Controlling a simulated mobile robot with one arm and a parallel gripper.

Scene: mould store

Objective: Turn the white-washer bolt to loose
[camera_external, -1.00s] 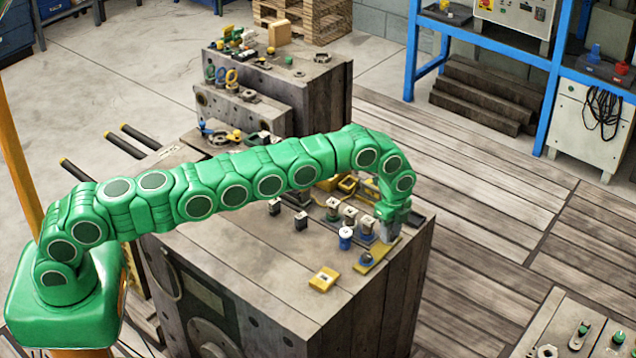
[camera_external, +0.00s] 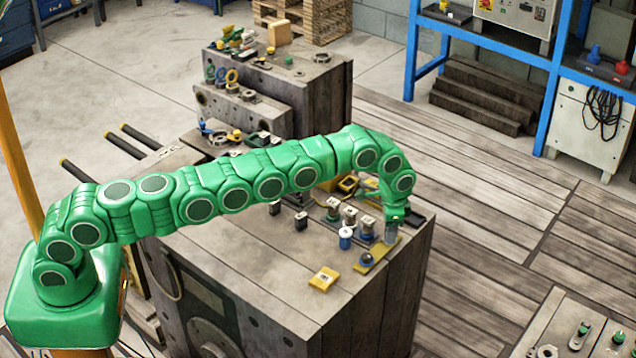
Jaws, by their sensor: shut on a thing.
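My gripper (camera_external: 391,236) points straight down at the far right end of a small yellow plate (camera_external: 379,254) on the wooden-sided block (camera_external: 265,270). It is shut on a bolt at that end of the plate. The fingers hide this bolt, and its washer colour cannot be made out. A second bolt with a blue base and dark top (camera_external: 367,259) stands on the near left end of the plate, clear of the fingers.
A row of small posts with pale tops (camera_external: 349,215) stands just left of my gripper. A blue-and-white cylinder (camera_external: 345,238) and a yellow block (camera_external: 323,278) are nearer the front. The block's front top is mostly bare. Another cluttered block (camera_external: 300,75) stands behind.

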